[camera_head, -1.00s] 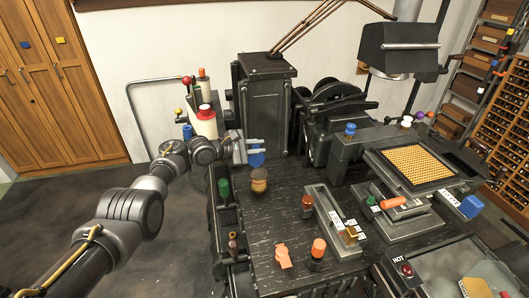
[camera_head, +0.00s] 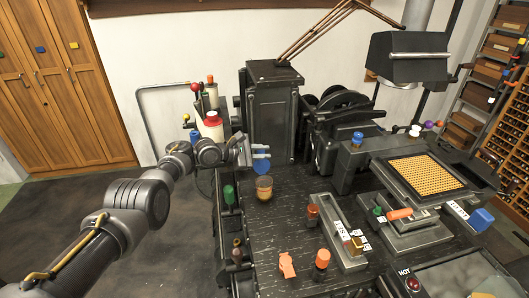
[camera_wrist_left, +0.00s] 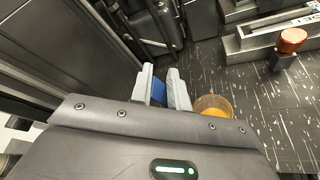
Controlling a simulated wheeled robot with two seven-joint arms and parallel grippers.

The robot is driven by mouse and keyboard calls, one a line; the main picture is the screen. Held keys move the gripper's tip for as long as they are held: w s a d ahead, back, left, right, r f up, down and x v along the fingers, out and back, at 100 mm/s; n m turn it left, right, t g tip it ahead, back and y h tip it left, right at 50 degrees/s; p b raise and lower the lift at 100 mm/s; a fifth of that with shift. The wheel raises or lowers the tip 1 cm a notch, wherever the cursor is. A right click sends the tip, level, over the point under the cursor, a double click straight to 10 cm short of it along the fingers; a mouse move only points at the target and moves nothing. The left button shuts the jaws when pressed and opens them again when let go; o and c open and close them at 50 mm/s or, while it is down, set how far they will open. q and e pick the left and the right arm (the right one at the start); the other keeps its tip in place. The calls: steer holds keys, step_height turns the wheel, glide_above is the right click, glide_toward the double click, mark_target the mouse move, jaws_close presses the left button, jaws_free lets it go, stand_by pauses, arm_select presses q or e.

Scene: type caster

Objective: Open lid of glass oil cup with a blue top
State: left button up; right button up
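The glass oil cup (camera_head: 264,188) stands upright on the dark bench top, with amber oil inside. In the left wrist view the cup (camera_wrist_left: 213,105) sits to the right of my fingers, with no lid visible on it. The blue top (camera_head: 261,165) is apart from the cup, just beyond it in the head view. My left gripper (camera_head: 261,153) is shut on the blue top; its blue side (camera_wrist_left: 159,92) shows between the two pale fingers (camera_wrist_left: 165,88) in the left wrist view. My right gripper is not in view.
A green-handled tool (camera_head: 228,196) stands left of the cup. An orange-topped piece (camera_head: 313,213) and a metal tray (camera_head: 338,232) are to its right. A tall black machine housing (camera_head: 272,112) rises behind. The bench in front of the cup is clear.

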arm_select(q)
steer(key=shift+o, duration=0.7)
steer(key=shift+a+f, duration=0.35)
steer(key=shift+f, duration=0.25)
steer(key=shift+w, duration=0.1)
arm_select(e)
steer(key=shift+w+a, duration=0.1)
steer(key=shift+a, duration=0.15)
arm_select(q)
steer(key=shift+r, duration=0.1)
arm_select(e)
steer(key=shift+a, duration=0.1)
arm_select(q)
steer(key=shift+a+r+p, duration=0.1)
steer(key=shift+r+p, duration=0.2)
steer(key=shift+p, duration=0.25)
steer(key=p+v, duration=0.4)
steer(key=p, duration=0.1)
steer(key=shift+a+r+p, duration=0.15)
steer(key=shift+r+p, duration=0.2)
steer(key=p+v, duration=0.1)
steer(key=v, duration=0.5)
steer(key=shift+f, duration=0.4)
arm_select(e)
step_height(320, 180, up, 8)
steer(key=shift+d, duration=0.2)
